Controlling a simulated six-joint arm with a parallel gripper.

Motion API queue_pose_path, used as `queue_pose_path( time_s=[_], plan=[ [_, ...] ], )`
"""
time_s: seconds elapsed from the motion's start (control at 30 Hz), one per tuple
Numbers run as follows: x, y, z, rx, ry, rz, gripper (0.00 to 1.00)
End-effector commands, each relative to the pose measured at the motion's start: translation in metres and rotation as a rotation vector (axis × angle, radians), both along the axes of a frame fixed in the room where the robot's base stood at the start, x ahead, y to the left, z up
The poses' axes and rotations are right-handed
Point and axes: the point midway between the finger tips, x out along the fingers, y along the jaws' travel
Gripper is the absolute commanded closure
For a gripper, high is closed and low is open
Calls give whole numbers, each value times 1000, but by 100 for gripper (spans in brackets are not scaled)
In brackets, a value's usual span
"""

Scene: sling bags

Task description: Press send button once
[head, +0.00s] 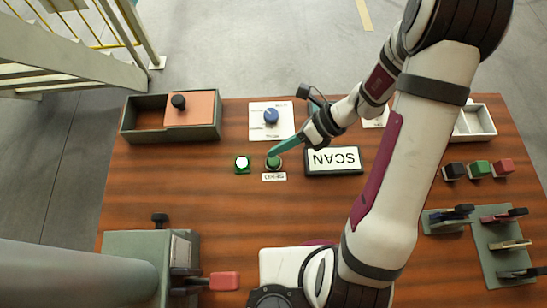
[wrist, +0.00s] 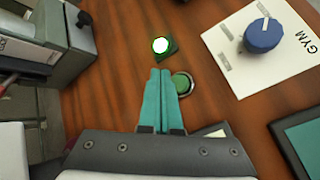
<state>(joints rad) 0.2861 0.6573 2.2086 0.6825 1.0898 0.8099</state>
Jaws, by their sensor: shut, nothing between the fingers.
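The send button is a green round button (head: 273,162) in a dark ring on the wooden table, with a small white label (head: 274,176) just in front of it whose text appears upside down. It also shows in the wrist view (wrist: 181,84). My gripper (head: 271,153) has its teal fingers closed together, with nothing between them. In the head view the fingertips are at the button and overlap its far edge. In the wrist view the fingertips (wrist: 160,73) appear just left of the button. I cannot tell whether they touch it.
A lit white lamp in a green base (head: 242,163) sits left of the button. A SCAN sign (head: 333,160) lies right, and a blue knob on a white card (head: 271,116) is behind. Bare wood lies in front of the label.

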Motion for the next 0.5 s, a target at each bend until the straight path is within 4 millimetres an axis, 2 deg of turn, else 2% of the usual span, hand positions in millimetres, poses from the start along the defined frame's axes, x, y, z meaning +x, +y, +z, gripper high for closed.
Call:
queue_pose_path(
  time_s=[0.2, 0.5],
  plan=[
    [0, 0, 19, -1, -1, -1, 100],
    [0, 0, 22, 0, 1, -1, 100]
  ],
)
